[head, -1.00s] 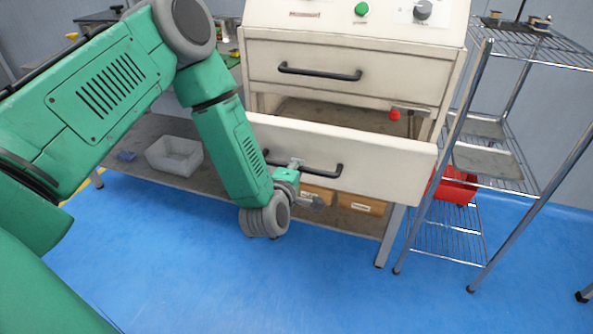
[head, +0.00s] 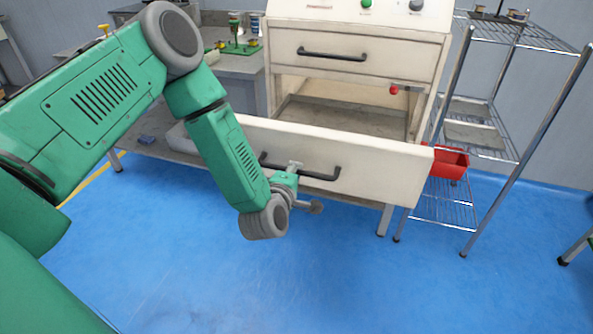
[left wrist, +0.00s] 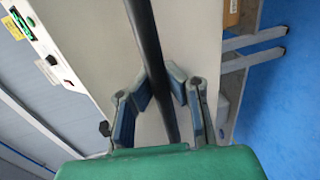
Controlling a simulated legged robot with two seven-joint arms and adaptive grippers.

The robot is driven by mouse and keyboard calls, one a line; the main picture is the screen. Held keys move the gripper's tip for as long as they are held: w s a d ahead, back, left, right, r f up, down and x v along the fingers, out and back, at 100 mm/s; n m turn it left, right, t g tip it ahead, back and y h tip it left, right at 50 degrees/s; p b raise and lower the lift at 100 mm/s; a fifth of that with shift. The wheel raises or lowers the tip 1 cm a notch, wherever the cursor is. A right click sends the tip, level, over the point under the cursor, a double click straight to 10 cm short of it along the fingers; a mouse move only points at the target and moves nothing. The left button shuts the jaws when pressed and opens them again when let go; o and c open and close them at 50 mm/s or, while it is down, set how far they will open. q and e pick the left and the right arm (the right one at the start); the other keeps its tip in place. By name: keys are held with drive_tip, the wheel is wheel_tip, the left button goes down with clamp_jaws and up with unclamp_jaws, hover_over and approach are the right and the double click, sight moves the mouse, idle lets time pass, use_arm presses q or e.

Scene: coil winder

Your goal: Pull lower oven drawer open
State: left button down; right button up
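The lower drawer (head: 385,165) is a cream box with a black bar handle (head: 325,177), and it stands well out from the cabinet, its inside partly in view. My left gripper (head: 294,168) is at the handle's left part. In the left wrist view its two fingers (left wrist: 160,88) lie on either side of the black handle (left wrist: 147,45), closed in on it with the tips close against the bar. Exact finger contact is hard to see. My right gripper is in neither view.
The upper drawer (head: 350,58) is closed, with a green button (head: 367,3) above. A wire shelf rack (head: 490,150) with a red bin (head: 447,162) stands close on the right. A grey workbench (head: 238,66) is on the left. The blue floor (head: 330,275) in front is clear.

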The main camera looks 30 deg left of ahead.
use_arm(q)
drive_tip(key=shift+s+f, duration=0.1)
drive_tip(key=shift+f, duration=0.1)
drive_tip(key=c, duration=1.5)
unclamp_jaws()
drive_tip(key=shift+c, duration=0.2)
drive_tip(key=shift+r, duration=0.1)
drive_tip(key=v, duration=1.1)
drive_tip(key=shift+s, duration=0.35)
drive_tip(key=shift+d, duration=0.1)
